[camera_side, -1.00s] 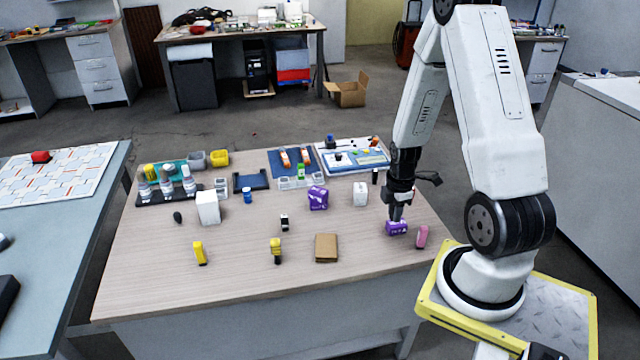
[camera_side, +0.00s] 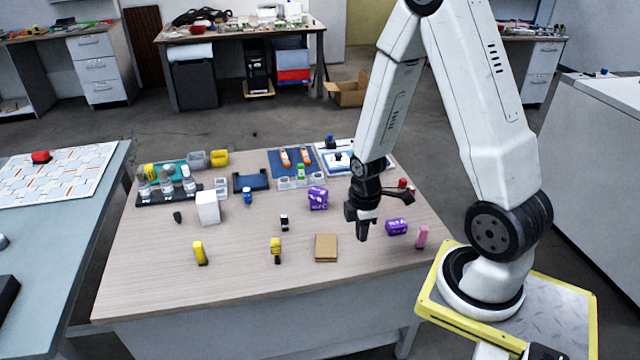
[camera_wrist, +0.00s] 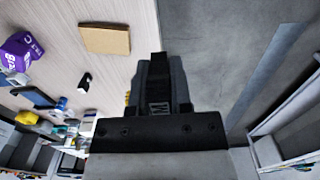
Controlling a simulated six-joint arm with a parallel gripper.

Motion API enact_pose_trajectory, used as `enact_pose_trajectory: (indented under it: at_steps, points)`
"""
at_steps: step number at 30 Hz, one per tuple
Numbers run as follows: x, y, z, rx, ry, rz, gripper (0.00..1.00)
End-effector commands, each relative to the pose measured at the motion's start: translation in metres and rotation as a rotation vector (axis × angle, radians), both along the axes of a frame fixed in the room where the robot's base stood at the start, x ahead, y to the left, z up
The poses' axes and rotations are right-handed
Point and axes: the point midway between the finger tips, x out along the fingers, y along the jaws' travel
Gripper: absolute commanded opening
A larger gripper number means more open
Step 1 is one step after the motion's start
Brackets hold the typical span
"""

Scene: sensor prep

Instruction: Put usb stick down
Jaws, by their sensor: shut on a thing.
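My gripper (camera_side: 362,233) is above the right part of the wooden table, left of a lying purple box (camera_side: 397,227). Its dark fingers (camera_wrist: 157,78) are close together in the wrist view, shut on a small dark thing, taken to be the usb stick. That thing barely stands out from the black fingers, so its outline and exact tilt cannot be told. It appears clear of the table in the side view.
A brown box (camera_side: 326,247), pink item (camera_side: 422,237), small black-and-white item (camera_side: 284,222), yellow items (camera_side: 200,253) (camera_side: 276,250) and second purple box (camera_side: 318,198) stand around. Bare tabletop (camera_side: 240,275) lies front left. Trays and bottles fill the back.

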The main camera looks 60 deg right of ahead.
Motion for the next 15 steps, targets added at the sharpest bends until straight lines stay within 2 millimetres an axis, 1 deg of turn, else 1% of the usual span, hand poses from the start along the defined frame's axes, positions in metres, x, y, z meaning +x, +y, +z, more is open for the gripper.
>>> enact_pose_trajectory:
  at_steps: [8, 11, 15]
  points:
    - [0.003, 0.001, -0.001, 0.000, 0.000, -0.002, 0.00]
    - [0.009, -0.001, -0.004, -0.001, -0.001, -0.001, 0.00]
    - [0.024, -0.006, -0.011, -0.001, -0.001, -0.001, 0.00]
